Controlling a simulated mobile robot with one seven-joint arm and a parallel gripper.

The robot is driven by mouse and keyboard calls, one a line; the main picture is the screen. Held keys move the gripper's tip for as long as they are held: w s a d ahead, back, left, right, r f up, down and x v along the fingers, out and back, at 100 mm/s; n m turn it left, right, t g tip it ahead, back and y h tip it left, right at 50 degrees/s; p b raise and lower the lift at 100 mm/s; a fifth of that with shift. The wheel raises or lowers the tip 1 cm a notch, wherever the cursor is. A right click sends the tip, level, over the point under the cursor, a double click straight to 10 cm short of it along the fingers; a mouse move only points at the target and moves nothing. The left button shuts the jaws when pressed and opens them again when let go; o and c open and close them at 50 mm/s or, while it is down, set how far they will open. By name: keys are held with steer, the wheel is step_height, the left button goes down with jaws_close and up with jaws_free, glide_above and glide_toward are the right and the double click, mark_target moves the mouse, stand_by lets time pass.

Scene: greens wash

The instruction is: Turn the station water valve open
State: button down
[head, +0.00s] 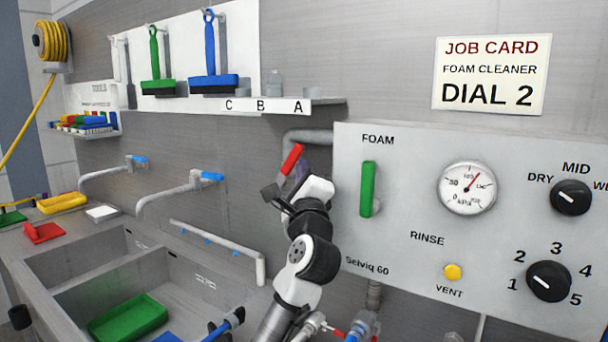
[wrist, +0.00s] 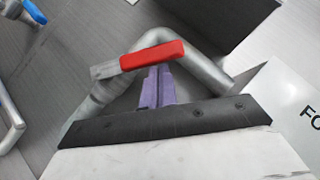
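The water valve is a red lever handle (head: 291,159) on the grey pipe (head: 309,136) that bends into the left side of the foam panel. In the head view the handle is tilted, its upper end leaning right. The wrist view shows the red handle (wrist: 152,55) lying nearly level, across the pipe bend (wrist: 165,38). My gripper (head: 288,178) is right at the handle. Its purple fingers (wrist: 157,84) are close together with no clear gap, and their tips meet the handle's lower edge. I cannot tell whether they touch it. Nothing shows between the fingers.
The foam panel (head: 400,250) with a green lever (head: 368,188), gauge (head: 467,187) and dials stands just right of my gripper. A shelf (head: 325,101) is above. Blue-handled taps (head: 212,177) and sinks (head: 70,264) lie left. The wall between taps and pipe is clear.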

steer(key=shift+w+a+r, duration=0.2)
steer(key=shift+a+r, duration=0.15)
steer(key=shift+r, duration=0.2)
steer(key=shift+w+a+r, duration=0.2)
steer(key=shift+a+r, duration=0.1)
steer(key=shift+r, duration=0.2)
steer(key=shift+w+a+r+p, duration=0.2)
steer(key=shift+w+a+r, duration=0.2)
steer(key=shift+a, duration=0.15)
steer(key=shift+w+a+r+p, duration=0.2)
steer(key=shift+w+a+r, duration=0.1)
steer(key=shift+a+r, duration=0.15)
steer(key=shift+f, duration=0.1)
